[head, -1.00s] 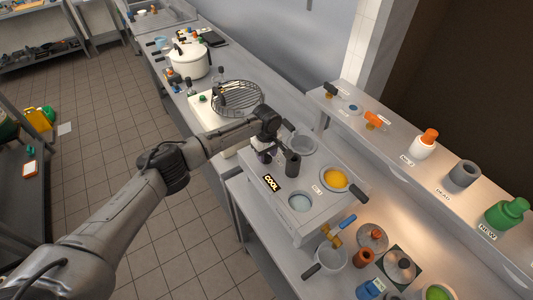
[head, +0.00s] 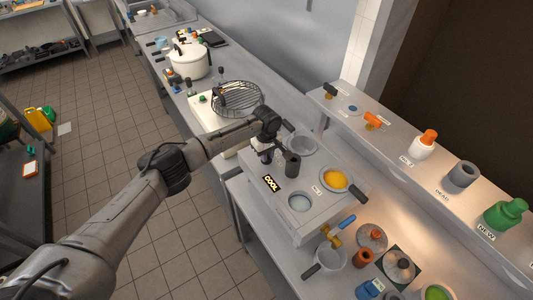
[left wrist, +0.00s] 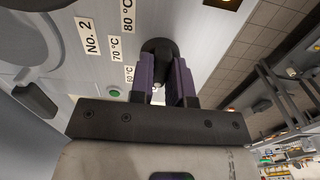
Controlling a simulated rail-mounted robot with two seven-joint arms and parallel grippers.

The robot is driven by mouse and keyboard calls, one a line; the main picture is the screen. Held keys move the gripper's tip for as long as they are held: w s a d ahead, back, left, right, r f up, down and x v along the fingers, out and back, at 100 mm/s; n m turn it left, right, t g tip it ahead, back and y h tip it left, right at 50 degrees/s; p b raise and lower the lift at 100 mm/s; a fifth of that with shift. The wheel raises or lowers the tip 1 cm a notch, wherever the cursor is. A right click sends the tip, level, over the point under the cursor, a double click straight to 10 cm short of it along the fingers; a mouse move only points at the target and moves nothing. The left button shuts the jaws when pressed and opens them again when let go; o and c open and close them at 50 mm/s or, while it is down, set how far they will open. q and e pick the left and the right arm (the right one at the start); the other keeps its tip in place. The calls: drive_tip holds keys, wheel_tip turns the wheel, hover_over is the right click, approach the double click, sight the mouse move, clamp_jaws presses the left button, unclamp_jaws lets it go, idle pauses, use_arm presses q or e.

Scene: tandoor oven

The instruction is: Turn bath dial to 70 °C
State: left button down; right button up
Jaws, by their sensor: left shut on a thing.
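The bath dial (left wrist: 158,47) is a dark round knob on the grey bath panel, seen in the left wrist view. Labels for 60 °C (left wrist: 130,76), 70 °C (left wrist: 116,48) and 80 °C (left wrist: 127,15) stand beside it. My left gripper (left wrist: 163,82) is shut on the dial, one purple finger on each side. The fingers hide part of the dial, and I cannot read its setting. In the head view my left gripper (head: 264,150) is at the bath unit's (head: 318,205) near side, and the dial is hidden. My right gripper is not in view.
A green light (left wrist: 113,92) sits near the labels. A wire basket (head: 238,98) stands behind.

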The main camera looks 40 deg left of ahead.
use_arm(q)
drive_tip(key=m+p, duration=0.2)
drive_tip(key=p, duration=0.1)
drive_tip(key=shift+r+m+p, duration=0.25)
drive_tip(key=shift+m+p, duration=0.05)
drive_tip(key=m+p, duration=0.1)
drive_tip(key=m, duration=0.2)
drive_tip(key=shift+f+m+p, duration=0.1)
drive_tip(key=shift+m+p, duration=0.2)
drive_tip(key=shift+m, duration=0.1)
drive_tip(key=m+p, duration=0.1)
drive_tip(key=m, duration=0.7)
drive_tip(key=shift+m, duration=1.5)
drive_tip(key=c, duration=1.1)
unclamp_jaws()
drive_tip(key=shift+f, duration=0.1)
